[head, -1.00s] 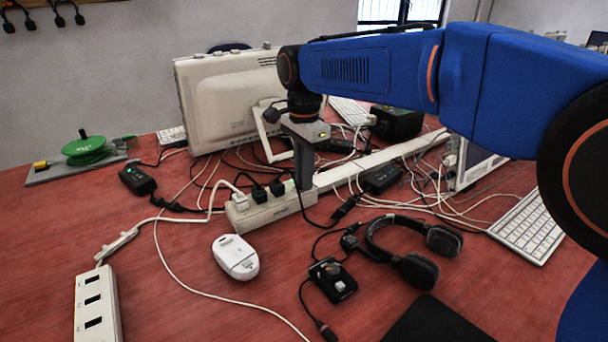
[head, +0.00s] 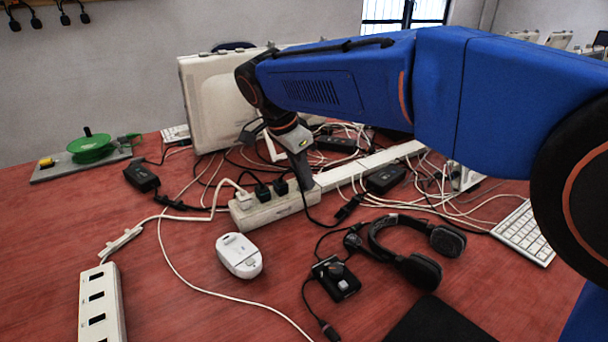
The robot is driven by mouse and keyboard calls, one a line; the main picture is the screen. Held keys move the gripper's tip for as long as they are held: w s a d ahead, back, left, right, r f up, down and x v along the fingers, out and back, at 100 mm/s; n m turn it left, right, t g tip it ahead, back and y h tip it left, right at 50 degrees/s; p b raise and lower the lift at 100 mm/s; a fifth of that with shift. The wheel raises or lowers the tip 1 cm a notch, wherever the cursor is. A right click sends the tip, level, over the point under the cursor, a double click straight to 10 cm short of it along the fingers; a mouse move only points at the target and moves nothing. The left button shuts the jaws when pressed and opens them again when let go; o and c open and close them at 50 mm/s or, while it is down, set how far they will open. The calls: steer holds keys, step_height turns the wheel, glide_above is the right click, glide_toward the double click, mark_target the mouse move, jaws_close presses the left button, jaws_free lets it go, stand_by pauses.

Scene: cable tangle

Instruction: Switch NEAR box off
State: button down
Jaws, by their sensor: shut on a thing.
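A white power strip (head: 278,208) lies mid-table with one white plug (head: 243,198) and black plugs (head: 262,192) in it. My gripper (head: 304,184) is at its right end, tilted, with its wrist up and to the left. It is shut on what looks like a black plug, mostly hidden by the fingers; a black cord runs from there to the right. A black box with a knob (head: 335,280) lies in front. Black adapter boxes lie at the left (head: 141,178) and right (head: 384,180). No label shows which is the NEAR box.
Headphones (head: 418,268) and a white mouse-like device (head: 239,256) lie in front. Another white strip (head: 98,310) is at lower left. Tangled cables lie behind and right, near a white keyboard (head: 528,232). A beige monitor (head: 212,105) stands behind my wrist.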

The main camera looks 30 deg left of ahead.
steer(key=c, duration=1.7)
jaws_free()
steer(key=v, duration=1.7)
steer(key=shift+r, duration=0.2)
